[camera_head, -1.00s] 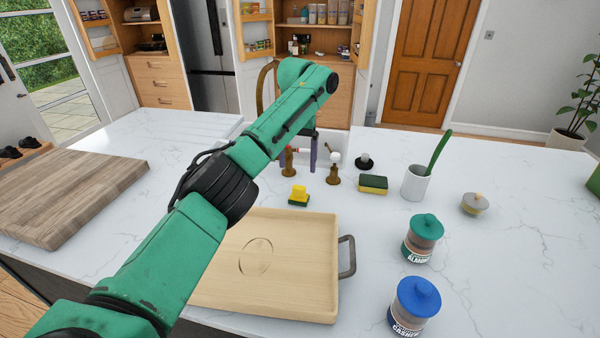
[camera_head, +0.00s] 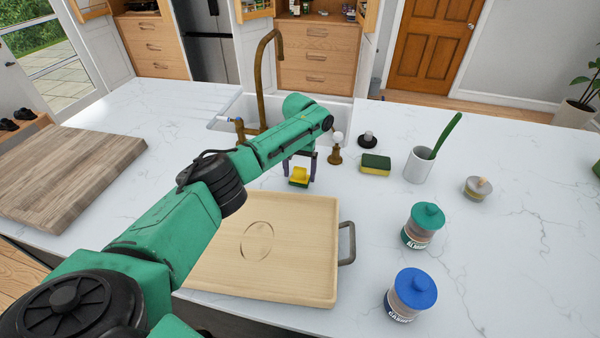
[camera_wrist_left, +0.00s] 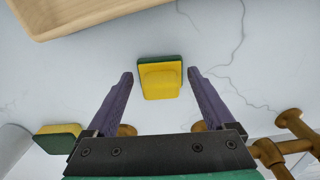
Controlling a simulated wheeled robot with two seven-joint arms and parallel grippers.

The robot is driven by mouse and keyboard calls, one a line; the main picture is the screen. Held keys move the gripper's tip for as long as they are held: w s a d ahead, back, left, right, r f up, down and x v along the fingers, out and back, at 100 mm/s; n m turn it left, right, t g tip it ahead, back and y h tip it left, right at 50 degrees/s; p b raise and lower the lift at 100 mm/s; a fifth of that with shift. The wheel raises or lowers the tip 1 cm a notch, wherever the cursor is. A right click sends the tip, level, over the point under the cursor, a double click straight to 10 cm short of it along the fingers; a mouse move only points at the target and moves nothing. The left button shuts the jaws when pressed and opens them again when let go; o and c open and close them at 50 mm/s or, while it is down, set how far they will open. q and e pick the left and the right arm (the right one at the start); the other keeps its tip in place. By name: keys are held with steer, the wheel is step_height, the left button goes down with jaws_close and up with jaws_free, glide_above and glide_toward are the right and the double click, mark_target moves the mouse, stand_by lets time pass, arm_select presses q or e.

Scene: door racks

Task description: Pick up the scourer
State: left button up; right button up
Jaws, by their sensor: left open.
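A small yellow and green scourer (camera_head: 298,182) with a raised yellow block lies on the white counter, just behind the wooden tray. My left gripper (camera_head: 300,174) is open and pointed down at it. In the left wrist view the scourer (camera_wrist_left: 160,80) sits centred between the two purple fingertips (camera_wrist_left: 160,75), with a gap on each side and nothing gripped. Contact with the counter cannot be told. A second yellow and green sponge (camera_head: 375,164) lies to the right; it also shows in the wrist view (camera_wrist_left: 57,138). My right gripper is out of view.
The wooden tray (camera_head: 300,285) is in front of the scourer. The brass tap (camera_head: 262,85) and sink are behind. A brass dispenser (camera_head: 335,152) stands close to the gripper's right. A white cup (camera_head: 418,166) and two lidded jars (camera_head: 423,225) stand further right.

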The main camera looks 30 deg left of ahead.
arm_select(q)
steer(key=shift+s+f, duration=0.1)
steer(key=shift+f, duration=0.1)
steer(key=shift+c, duration=1.2)
jaws_close()
steer(key=shift+r, duration=0.45)
step_height(320, 180, up, 12)
steer(key=b, duration=0.3)
step_height(320, 180, up, 6)
glide_above(300, 169)
steer(key=shift+s+r, duration=0.15)
steer(key=shift+r, duration=0.45)
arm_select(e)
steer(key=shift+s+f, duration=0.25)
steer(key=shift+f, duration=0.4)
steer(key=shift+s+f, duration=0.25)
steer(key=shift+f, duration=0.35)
